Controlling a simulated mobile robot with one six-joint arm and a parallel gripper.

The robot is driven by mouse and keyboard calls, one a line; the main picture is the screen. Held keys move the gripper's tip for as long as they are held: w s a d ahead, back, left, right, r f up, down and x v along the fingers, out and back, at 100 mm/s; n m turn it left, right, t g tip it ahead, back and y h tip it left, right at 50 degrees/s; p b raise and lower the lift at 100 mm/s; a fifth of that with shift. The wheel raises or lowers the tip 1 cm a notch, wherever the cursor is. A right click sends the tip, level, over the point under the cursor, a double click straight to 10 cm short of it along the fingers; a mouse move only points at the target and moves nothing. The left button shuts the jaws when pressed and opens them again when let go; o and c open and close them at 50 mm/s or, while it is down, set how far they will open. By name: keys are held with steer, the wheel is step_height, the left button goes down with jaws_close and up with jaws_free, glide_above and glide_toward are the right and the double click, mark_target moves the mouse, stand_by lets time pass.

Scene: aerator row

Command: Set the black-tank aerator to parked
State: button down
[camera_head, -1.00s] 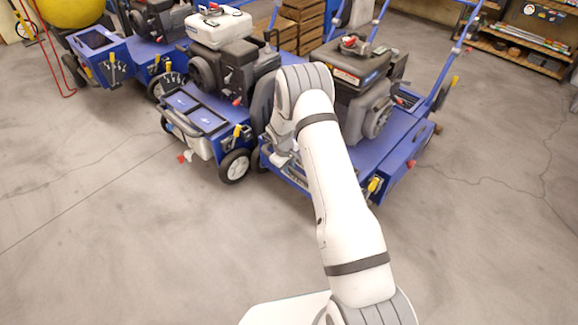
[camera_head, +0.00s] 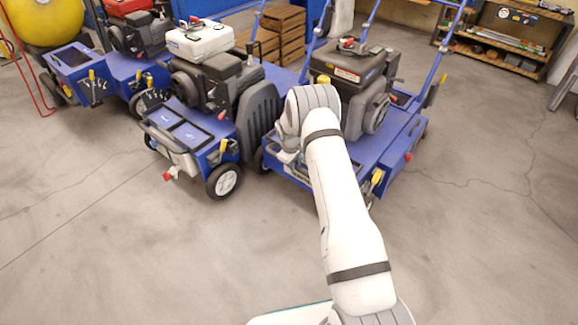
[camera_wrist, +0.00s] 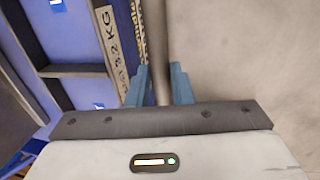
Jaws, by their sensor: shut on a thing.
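The black-tank aerator (camera_head: 397,165) is a blue machine right of centre in the head view, with a dark tank (camera_head: 352,66) and red cap on top. A yellow-handled lever (camera_head: 377,177) stands at its right front side. My gripper (camera_head: 287,158) is at its left front side, largely hidden by my own wrist. In the wrist view my gripper (camera_wrist: 161,82) has its blue-grey fingers shut on a grey rod (camera_wrist: 160,45). The rod runs beside a blue panel marked "32 KG" (camera_wrist: 127,55). I cannot tell where the rod ends or its setting.
A white-tank aerator (camera_head: 190,140) stands close on the left, with its own yellow lever (camera_head: 223,147). A red-tank aerator (camera_head: 75,65) and a yellow drum (camera_head: 45,20) are farther left. Wooden crates (camera_head: 282,30) stand behind. The floor in front and right is open.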

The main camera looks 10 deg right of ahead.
steer(key=shift+w+d+r, duration=0.25)
steer(key=shift+d, duration=0.2)
steer(key=c, duration=1.6)
jaws_free()
steer(key=o, duration=0.3)
steer(key=shift+s+a+f, duration=0.1)
steer(key=shift+a, duration=0.1)
step_height(320, 180, up, 8)
steer(key=s+a+p, duration=0.1)
steer(key=p, duration=0.1)
steer(key=shift+f+p, duration=0.15)
steer(key=shift+p, duration=0.2)
steer(key=shift+a, duration=0.1)
